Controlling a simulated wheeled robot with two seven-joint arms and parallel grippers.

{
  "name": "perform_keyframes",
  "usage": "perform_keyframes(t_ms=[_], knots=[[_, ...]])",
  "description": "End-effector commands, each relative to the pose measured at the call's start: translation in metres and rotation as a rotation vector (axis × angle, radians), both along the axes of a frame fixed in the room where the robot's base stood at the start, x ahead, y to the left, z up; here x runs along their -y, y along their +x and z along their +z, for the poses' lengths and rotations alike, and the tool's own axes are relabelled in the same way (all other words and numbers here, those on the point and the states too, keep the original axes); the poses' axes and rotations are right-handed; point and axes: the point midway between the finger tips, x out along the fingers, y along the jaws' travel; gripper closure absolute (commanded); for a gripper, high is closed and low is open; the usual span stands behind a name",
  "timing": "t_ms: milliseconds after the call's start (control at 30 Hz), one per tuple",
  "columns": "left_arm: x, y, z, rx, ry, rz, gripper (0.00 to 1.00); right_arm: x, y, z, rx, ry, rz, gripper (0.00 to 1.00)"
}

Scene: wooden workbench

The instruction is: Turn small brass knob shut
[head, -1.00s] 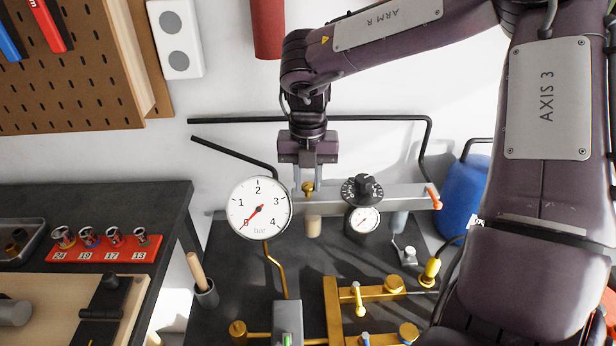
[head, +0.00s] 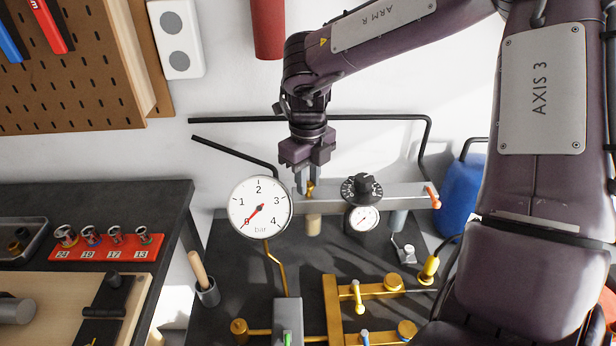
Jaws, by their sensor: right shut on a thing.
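The small brass knob (head: 311,187) sits on the grey metal bar, just right of the large white gauge. My right gripper (head: 307,187) comes down from above and is shut on the knob, with its wrist turned at an angle. The fingers partly hide the knob. The large gauge (head: 260,207) has its red needle at about 0 bar. My left gripper is not in view.
A black dial (head: 362,188) and a small gauge (head: 363,218) are right of the knob. An orange-tipped lever (head: 433,197) is at the bar's right end. Brass pipework (head: 375,291) stands in front. A red socket rack (head: 106,247) is at left.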

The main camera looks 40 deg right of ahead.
Motion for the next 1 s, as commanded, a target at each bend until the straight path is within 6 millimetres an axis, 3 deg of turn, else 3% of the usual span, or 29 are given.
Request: perform_keyframes(t_ms=[700, 733, 867, 1000], knots=[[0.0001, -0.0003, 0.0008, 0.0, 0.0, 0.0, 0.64, 0.0005, 0.0012, 0.0013, 0.004, -0.002, 0.07, 0.99], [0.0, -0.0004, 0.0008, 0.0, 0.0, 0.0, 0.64, 0.0004, 0.0012, 0.0013, 0.004, -0.002, 0.07, 0.72], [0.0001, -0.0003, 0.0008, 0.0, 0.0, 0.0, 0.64, 0.0003, 0.0008, 0.0009, 0.003, -0.001, 0.069, 0.55], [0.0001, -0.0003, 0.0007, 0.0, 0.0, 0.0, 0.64, 0.0002, 0.0005, 0.0006, 0.002, -0.001, 0.069, 0.54]])
